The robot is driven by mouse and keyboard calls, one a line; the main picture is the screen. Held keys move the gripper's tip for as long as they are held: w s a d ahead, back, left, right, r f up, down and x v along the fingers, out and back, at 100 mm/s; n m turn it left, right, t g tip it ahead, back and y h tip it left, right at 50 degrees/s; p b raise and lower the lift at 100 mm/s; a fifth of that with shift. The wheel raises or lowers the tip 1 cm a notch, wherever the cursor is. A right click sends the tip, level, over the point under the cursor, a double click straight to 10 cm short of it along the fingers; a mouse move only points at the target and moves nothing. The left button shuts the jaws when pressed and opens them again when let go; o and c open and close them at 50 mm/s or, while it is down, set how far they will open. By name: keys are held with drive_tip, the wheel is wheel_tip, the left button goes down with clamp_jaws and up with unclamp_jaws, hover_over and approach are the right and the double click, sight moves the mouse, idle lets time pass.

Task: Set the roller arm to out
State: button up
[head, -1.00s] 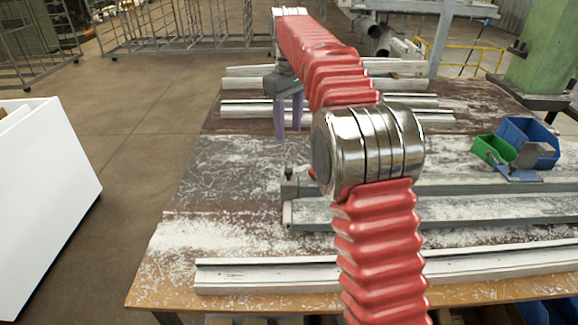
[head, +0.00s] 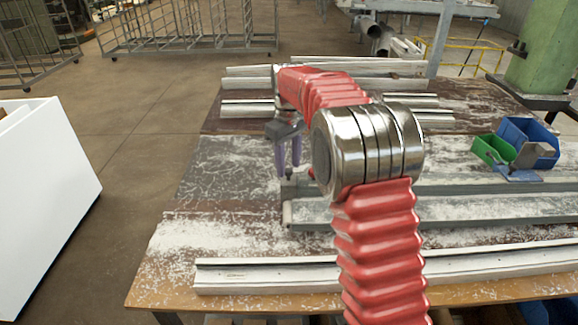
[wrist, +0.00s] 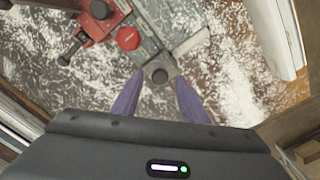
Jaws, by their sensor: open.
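In the wrist view, a grey rounded end with a dark round pin (wrist: 159,74) lies between the fingertips of my gripper (wrist: 158,81). It looks like part of the roller arm, but I cannot tell its setting. A pale flat bar (wrist: 190,42) runs from beside it to the upper right. A red round knob (wrist: 128,38) and a red clamp body (wrist: 97,18) with dark knobs are farther up left. My gripper is open, its purple fingers on either side of the pin; contact is unclear. In the head view my gripper (head: 288,170) points down at the left ends of the grey profiles.
Long grey profiles (head: 450,208) and a pale rail (head: 260,277) lie across the bench (head: 180,240). Blue (head: 527,133) and green (head: 492,149) bins stand at the right. A green column (head: 545,50) rises behind.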

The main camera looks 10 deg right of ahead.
drive_tip(key=shift+f, duration=0.65)
drive_tip(key=shift+c, duration=0.5)
clamp_jaws()
